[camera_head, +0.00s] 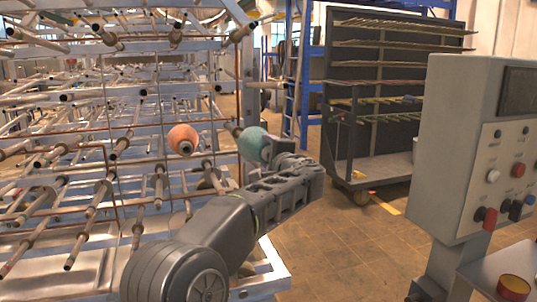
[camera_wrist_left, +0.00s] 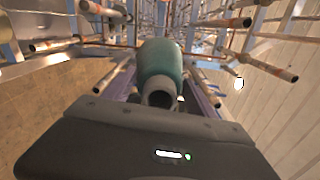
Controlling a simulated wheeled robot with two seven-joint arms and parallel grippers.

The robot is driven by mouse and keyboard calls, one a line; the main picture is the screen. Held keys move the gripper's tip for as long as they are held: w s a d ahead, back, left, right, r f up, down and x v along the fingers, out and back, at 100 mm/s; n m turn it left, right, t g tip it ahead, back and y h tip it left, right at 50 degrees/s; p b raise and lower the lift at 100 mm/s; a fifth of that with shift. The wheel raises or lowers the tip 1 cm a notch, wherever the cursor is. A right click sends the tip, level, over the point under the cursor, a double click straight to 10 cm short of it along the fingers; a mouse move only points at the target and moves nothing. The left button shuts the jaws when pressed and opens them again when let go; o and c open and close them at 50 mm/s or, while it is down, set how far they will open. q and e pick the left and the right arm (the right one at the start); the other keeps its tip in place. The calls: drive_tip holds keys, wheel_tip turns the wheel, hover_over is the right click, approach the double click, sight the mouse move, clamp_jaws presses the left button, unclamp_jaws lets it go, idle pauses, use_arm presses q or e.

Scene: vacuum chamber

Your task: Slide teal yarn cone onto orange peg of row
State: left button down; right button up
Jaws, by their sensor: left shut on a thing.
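The teal yarn cone (camera_head: 254,144) is at the right side of the peg rack, held by my left gripper (camera_head: 272,150). The gripper is shut on its near end. In the left wrist view the teal cone (camera_wrist_left: 161,62) points away from me toward the rack, its open tube end facing me. An orange yarn cone (camera_head: 184,138) sits on a peg of the rack, left of the teal cone and at about the same height. A bare peg end (camera_head: 232,128) shows just left of the teal cone; I cannot tell whether they touch. My right gripper is not in view.
The metal rack (camera_head: 246,80) fills the left with several protruding pegs. A dark shelf cart (camera_head: 340,130) stands behind on the right. A grey control panel (camera_head: 460,150) with buttons stands at the near right. Open tiled floor (camera_head: 345,235) lies between.

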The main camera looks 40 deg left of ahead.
use_arm(q)
drive_tip(key=shift+p+x, duration=0.4)
drive_tip(key=shift+x, duration=1.05)
drive_tip(key=shift+b, duration=0.75)
idle(0.9)
drive_tip(key=shift+a, duration=0.1)
drive_tip(key=shift+p+x, duration=1.35)
drive_tip(key=shift+x, duration=1)
drive_tip(key=shift+w, duration=0.1)
drive_tip(key=shift+b, duration=0.6)
idle(0.7)
drive_tip(key=shift+a+r, duration=0.1)
